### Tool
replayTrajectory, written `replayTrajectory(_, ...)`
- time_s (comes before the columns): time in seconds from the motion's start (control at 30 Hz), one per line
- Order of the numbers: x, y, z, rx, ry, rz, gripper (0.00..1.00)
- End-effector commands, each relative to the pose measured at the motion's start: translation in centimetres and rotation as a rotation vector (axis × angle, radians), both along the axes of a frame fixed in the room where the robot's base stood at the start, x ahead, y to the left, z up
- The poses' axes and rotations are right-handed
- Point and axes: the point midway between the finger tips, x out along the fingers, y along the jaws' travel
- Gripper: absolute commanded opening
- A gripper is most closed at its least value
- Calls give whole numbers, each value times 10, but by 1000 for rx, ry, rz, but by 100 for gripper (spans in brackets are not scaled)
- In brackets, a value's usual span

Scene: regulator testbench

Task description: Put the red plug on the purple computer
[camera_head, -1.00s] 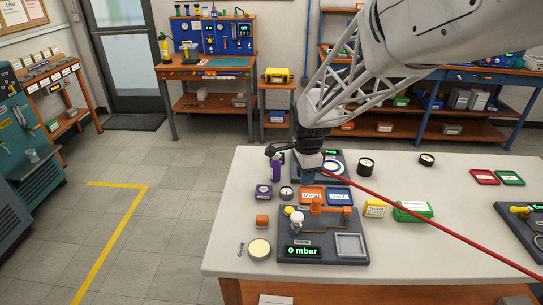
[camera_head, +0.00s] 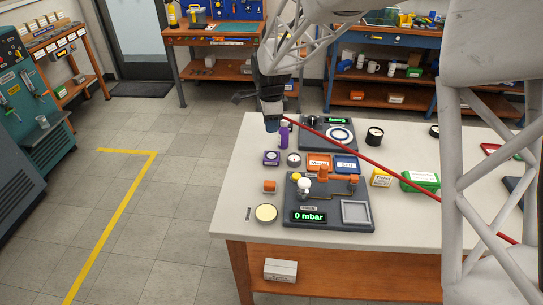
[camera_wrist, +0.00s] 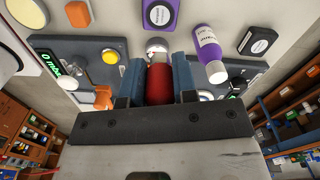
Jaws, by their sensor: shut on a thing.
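My gripper (camera_wrist: 157,84) is shut on the red plug (camera_wrist: 159,80). In the head view my gripper (camera_head: 272,123) is near the table's back left edge, and the plug cannot be made out. A red hose (camera_head: 365,158) runs from near my gripper to the lower right. The small purple box with a white face, seemingly the purple computer (camera_head: 271,158), sits on the table nearer than the gripper. It also shows in the wrist view (camera_wrist: 160,14), apart from the plug tip.
A purple bottle (camera_head: 284,137) stands near the gripper; a round gauge (camera_head: 294,160) is beside the purple box. A grey board (camera_head: 300,217) reading 0 mbar and another with a dial (camera_head: 340,134) flank orange and blue trays (camera_head: 345,164). The table's left margin is mostly clear.

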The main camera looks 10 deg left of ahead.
Motion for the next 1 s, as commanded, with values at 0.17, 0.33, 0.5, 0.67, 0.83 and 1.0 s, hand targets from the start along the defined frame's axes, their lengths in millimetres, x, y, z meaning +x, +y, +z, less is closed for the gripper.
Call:
replayTrajectory(0.17, 0, 0, -4, 0, 1, 0, 0)
replayTrajectory(0.33, 0, 0, -21, -1, 2, 0, 0)
replayTrajectory(0.5, 0, 0, -45, -1, 2, 0, 0)
replayTrajectory(0.67, 0, 0, -60, 0, 1, 0, 0)
replayTrajectory(0.83, 0, 0, -63, 0, 0, 0, 0)
replayTrajectory(1.0, 0, 0, -63, 0, 0, 0, 0)
